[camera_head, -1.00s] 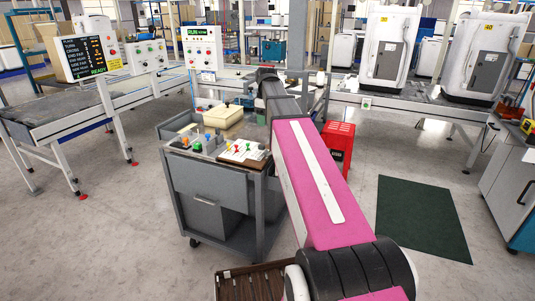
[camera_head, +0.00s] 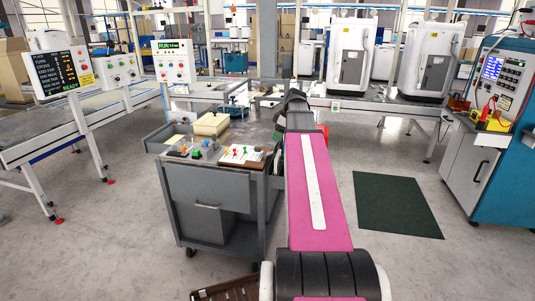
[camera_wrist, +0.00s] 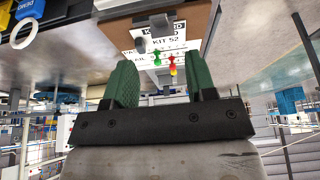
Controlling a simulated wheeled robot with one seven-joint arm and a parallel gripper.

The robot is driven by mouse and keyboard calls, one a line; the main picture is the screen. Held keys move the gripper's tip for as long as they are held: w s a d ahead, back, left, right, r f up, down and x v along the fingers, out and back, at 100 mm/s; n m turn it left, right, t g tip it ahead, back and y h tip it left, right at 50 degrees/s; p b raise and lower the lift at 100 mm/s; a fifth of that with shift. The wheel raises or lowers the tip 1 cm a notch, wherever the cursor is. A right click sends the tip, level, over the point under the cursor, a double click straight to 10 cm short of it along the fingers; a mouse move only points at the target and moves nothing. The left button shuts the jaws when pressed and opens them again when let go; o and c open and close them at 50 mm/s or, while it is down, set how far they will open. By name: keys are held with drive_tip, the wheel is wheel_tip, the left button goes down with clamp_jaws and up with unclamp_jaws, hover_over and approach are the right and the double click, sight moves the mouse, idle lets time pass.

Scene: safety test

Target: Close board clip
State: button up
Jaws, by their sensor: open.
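The board (camera_head: 241,155) is a brown clipboard-like panel with a white sheet and small coloured pegs, lying on the cart top. Green, red and yellow pegs and small dark parts lie against the sheet.
The grey cart (camera_head: 212,190) also carries a cream box (camera_head: 211,124) and small coloured items. A red container behind the cart is mostly hidden by my arm. A dark green mat (camera_head: 397,203) lies on clear floor to the right. A blue test cabinet (camera_head: 495,130) stands far right.

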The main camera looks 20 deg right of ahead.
sight(269, 153)
drive_tip(key=x, duration=0.9)
drive_tip(key=shift+f, duration=0.3)
drive_tip(key=shift+c, duration=0.3)
drive_tip(key=c, duration=0.9)
